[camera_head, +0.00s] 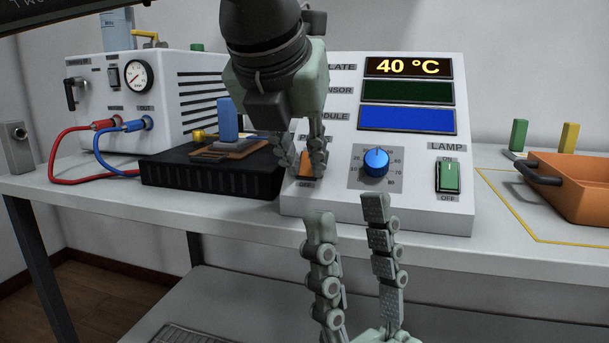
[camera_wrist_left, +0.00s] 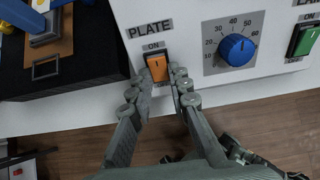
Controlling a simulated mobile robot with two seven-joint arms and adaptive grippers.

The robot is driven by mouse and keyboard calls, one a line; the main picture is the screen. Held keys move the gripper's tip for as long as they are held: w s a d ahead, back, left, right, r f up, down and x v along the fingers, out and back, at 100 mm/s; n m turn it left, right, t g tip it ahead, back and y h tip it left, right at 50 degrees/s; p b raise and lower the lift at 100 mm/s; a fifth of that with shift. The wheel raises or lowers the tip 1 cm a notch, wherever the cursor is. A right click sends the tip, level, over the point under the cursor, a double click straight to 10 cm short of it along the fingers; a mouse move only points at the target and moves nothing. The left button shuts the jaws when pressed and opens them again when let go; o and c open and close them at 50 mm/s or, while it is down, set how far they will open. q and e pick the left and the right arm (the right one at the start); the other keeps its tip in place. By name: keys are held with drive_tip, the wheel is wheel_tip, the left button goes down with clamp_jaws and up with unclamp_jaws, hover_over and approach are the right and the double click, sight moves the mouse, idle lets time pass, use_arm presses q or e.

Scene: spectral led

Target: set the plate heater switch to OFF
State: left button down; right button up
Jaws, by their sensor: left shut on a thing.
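The plate heater switch (camera_wrist_left: 157,68) is an orange rocker on the white control panel, under the PLATE and ON labels. In the head view the switch (camera_head: 306,163) is partly hidden by my left gripper (camera_head: 302,168), with the OFF label below it. In the left wrist view my left gripper's fingertips (camera_wrist_left: 162,82) are on either side of the switch's lower part, shut on it. I cannot tell which way the rocker is tipped. The PLATE display (camera_head: 408,67) reads 40 °C. My right gripper (camera_head: 347,212) is open and empty in front of the panel's lower edge.
A blue dial (camera_head: 376,162) and a green lamp switch (camera_head: 448,177) are right of the plate switch. A black plate unit (camera_head: 210,178) stands close on the left, with a white pump box (camera_head: 150,85) behind it. An orange tray (camera_head: 580,185) is at far right.

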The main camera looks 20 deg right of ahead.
idle(0.3)
use_arm(q)
drive_tip(key=c, duration=1.4)
unclamp_jaws()
drive_tip(key=shift+s+a, duration=0.1)
drive_tip(key=v, duration=1.2)
